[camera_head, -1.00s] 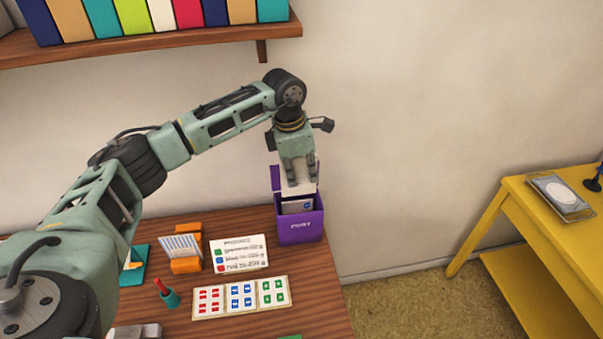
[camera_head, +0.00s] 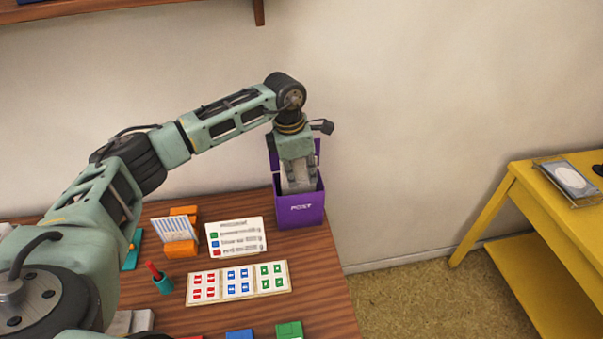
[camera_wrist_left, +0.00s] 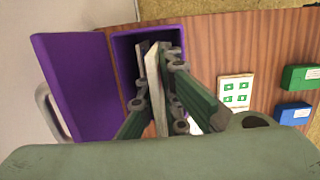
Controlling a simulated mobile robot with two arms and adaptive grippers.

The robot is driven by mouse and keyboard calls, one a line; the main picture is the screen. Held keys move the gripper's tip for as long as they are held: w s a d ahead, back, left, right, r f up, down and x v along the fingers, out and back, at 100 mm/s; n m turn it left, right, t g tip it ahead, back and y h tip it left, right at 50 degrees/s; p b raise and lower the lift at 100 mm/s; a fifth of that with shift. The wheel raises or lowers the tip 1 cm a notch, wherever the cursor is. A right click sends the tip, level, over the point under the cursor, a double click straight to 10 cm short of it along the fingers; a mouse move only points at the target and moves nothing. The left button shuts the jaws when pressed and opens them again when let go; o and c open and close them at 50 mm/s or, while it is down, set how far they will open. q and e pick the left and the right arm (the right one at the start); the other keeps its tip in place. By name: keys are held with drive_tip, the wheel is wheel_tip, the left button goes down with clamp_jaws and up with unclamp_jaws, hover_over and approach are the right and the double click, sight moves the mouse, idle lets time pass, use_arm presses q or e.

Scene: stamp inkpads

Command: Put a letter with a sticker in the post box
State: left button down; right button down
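The purple post box (camera_head: 301,211), marked POST, stands at the back right corner of the table with its lid raised. My left gripper (camera_head: 299,186) points down into its open top. It is shut on a white letter (camera_head: 297,174), which hangs upright between the fingers. In the left wrist view the letter (camera_wrist_left: 153,75) is edge-on, its far end inside the box opening (camera_wrist_left: 121,52); my left gripper (camera_wrist_left: 158,75) has a finger on each side. Another pale piece shows beside it in the box. The letter's face and any sticker are hidden. My right gripper is out of view.
A sticker sheet (camera_head: 238,283) with red, blue and green stickers lies before a card with coloured lines (camera_head: 236,237). An orange holder with letters (camera_head: 180,229), a teal cup with a red item (camera_head: 161,279) and inkpads (camera_head: 289,330) are nearby. A yellow table (camera_head: 545,205) stands right.

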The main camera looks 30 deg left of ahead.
use_arm(q)
drive_tip(key=c, duration=1.9)
unclamp_jaws()
drive_tip(key=shift+o, duration=0.2)
drive_tip(key=shift+r, duration=0.2)
drive_tip(key=shift+r+p, duration=1.75)
drive_tip(key=shift+r, duration=1.15)
drive_tip(key=shift+f, duration=0.1)
